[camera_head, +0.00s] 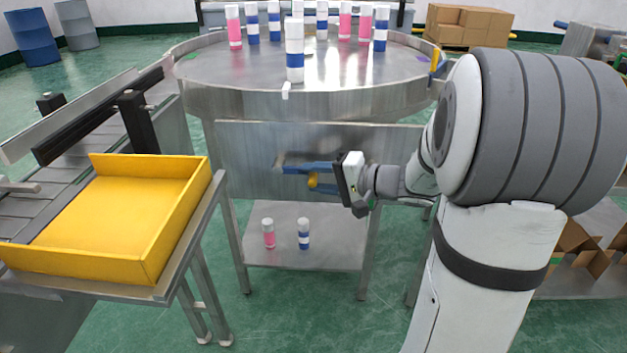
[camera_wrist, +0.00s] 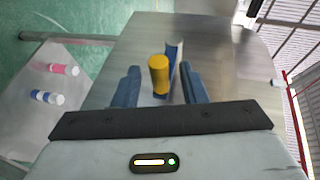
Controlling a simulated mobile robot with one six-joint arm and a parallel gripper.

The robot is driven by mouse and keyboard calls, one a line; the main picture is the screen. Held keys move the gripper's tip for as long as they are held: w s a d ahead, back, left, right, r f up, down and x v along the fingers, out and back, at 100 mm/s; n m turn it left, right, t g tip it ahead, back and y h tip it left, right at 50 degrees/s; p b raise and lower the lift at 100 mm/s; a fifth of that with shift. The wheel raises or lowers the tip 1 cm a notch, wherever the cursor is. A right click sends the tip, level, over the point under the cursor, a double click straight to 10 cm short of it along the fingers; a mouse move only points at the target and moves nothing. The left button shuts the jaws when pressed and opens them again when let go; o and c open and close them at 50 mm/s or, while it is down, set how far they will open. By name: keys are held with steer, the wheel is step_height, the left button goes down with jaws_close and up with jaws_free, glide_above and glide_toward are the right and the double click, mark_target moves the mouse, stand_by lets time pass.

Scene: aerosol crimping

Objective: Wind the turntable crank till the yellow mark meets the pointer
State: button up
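The round steel turntable (camera_head: 345,96) stands at the back with spray cans on top. A small yellow mark (camera_head: 435,60) shows at its right rim. A small white tab, which looks like the pointer (camera_head: 286,90), is at the front of the rim, well to the left of the mark. The crank's yellow knob (camera_head: 313,181) sticks out from the steel front panel and shows in the wrist view (camera_wrist: 158,75). My gripper (camera_head: 306,168) has its blue fingers apart on either side of the knob, with gaps showing in the wrist view. The crank arm is mostly hidden.
A yellow tray (camera_head: 150,262) stands at the left beside a conveyor (camera_head: 75,190). A pink can (camera_head: 268,233) and a blue-and-white can (camera_head: 303,233) stand on the lower shelf (camera_head: 335,252). Cardboard boxes (camera_head: 468,25) are at the back right.

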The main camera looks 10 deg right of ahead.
steer(key=shift+w+a+f, duration=0.15)
steer(key=shift+w+a, duration=0.2)
steer(key=shift+a, duration=0.1)
jaws_close()
stand_by(0.4)
